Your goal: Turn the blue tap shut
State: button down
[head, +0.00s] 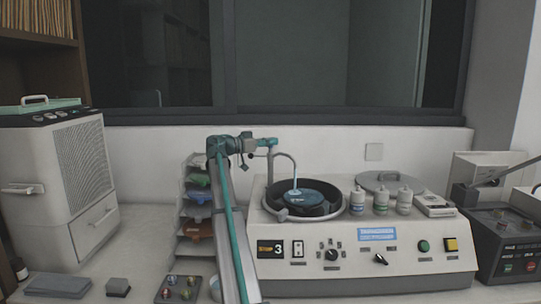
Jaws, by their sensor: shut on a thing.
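The blue tap (268,142) is at the top of a grey upright pipe with a curved spout (288,162), behind the polishing machine's left side. My gripper (253,145) reaches it from the left, at the end of my arm. It is shut on the tap. The fingers are small and dark here, and they partly hide the tap's handle. A thin pale stream seems to run from the spout onto the blue disc (310,196) in the round black bowl.
The machine (400,265) has knobs and buttons on its front. A stepped rack (192,248) stands close left of my arm. A white cabinet (60,190) is further left.

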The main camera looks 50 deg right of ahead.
jog(key=m+g+y+b, duration=0.2)
jog(key=m+g+b, duration=0.1)
jog(key=g, duration=0.1)
jog(key=shift+w+d+y, duration=0.15)
jog(key=shift+w+y, duration=0.1)
jog(key=shift+y, duration=0.15)
jog(key=shift+s+m+g+y+b, duration=0.15)
jog(key=shift+m+g+y+b, duration=0.3)
jog(key=shift+m+g+y, duration=0.6)
jog(key=shift+s+y, duration=0.1)
jog(key=shift+y, duration=0.15)
jog(key=shift+a, duration=0.2)
jog(key=c, duration=1.2)
grip_release()
jog(key=shift+r, duration=0.1)
notch_tip(320, 180, up, 10)
jog(key=shift+f, duration=0.1)
